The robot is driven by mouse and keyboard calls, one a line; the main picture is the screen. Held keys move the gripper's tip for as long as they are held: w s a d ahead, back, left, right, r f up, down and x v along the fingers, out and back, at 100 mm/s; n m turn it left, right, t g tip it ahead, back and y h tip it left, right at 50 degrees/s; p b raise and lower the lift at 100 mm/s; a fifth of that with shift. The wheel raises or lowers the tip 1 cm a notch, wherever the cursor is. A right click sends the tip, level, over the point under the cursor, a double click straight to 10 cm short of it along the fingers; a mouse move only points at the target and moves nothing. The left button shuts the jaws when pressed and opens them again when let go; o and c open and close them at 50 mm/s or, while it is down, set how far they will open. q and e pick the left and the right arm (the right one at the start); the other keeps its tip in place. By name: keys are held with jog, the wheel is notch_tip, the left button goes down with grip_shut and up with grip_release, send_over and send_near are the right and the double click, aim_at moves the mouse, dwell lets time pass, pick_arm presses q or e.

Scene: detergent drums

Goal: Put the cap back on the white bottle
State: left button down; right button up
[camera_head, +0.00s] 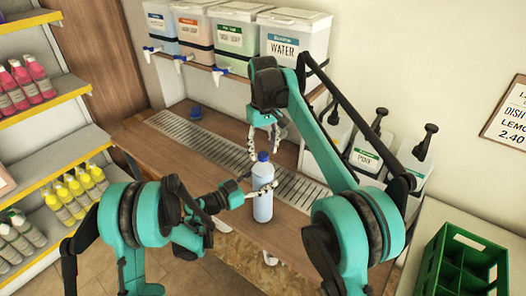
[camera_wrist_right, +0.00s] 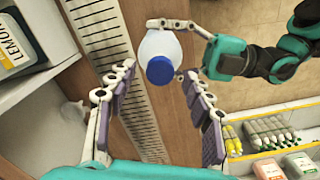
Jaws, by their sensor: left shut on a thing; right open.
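The white bottle (camera_head: 262,207), pale and slightly see-through, stands upright at the front part of the wooden counter. In the right wrist view the cap (camera_wrist_right: 160,70) lies just beyond and between the spread fingertips. My right gripper (camera_head: 267,142) is open and empty above the cap, pointing down.
A metal drain grate (camera_head: 200,136) runs along the counter (camera_head: 140,137). A small blue object (camera_head: 196,112) lies behind it. Dispenser drums (camera_head: 240,35) stand on a back shelf, with pump containers (camera_head: 372,150) at right. A green crate (camera_head: 465,260) is at the lower right.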

notch_tip(320, 180, up, 6)
jog(key=shift+r, duration=0.1)
dwell(0.4)
pick_arm(q)
jog(key=shift+c, duration=1.6)
grip_release()
jog(key=v, duration=1.2)
